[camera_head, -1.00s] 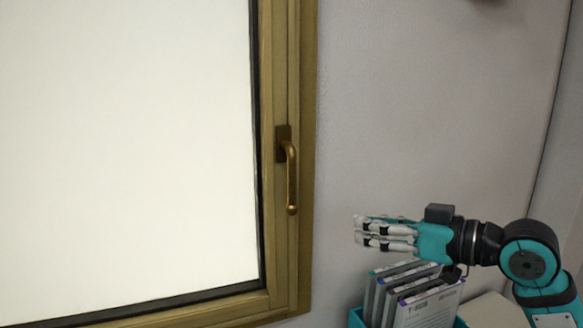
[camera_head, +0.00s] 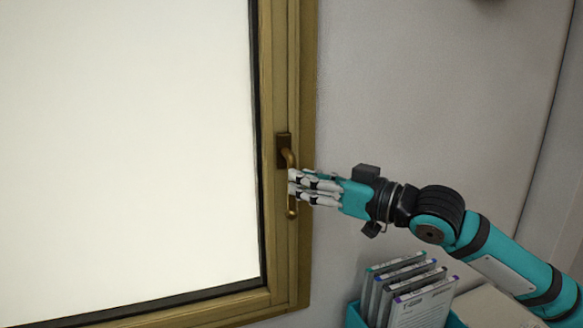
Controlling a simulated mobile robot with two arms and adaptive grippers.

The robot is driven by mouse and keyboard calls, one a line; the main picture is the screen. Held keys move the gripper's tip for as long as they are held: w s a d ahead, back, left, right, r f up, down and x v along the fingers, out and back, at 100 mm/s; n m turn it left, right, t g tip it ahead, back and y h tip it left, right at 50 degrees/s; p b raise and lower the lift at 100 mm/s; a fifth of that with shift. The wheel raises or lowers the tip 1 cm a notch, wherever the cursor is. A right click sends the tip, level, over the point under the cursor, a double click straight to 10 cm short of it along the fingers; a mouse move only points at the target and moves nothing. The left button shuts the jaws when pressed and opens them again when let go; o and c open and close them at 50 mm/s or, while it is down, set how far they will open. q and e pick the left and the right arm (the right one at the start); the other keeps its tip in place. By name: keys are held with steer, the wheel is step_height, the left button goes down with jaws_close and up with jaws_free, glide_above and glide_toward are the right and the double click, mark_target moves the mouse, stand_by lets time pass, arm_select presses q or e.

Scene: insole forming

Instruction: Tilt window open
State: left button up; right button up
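The window (camera_head: 125,150) has a bright white pane and a brass-brown frame. It looks closed. Its brass handle (camera_head: 291,158) hangs straight down from a dark mounting plate on the right side of the frame. My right gripper (camera_head: 293,187) comes in from the right, with its fingers level and pointing left. The fingertips overlap the middle of the handle, hiding part of its grip; the handle's lower end shows below them. I cannot tell whether the fingers touch it or whether they are parted. My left gripper is not in view.
A teal box (camera_head: 355,315) with several upright booklets (camera_head: 412,287) stands below my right arm. A pale beige surface (camera_head: 490,306) lies to its right. The grey wall (camera_head: 430,80) right of the window is bare.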

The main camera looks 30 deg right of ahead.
mark_target(291, 207)
steer(key=shift+x, duration=1.75)
jaws_close()
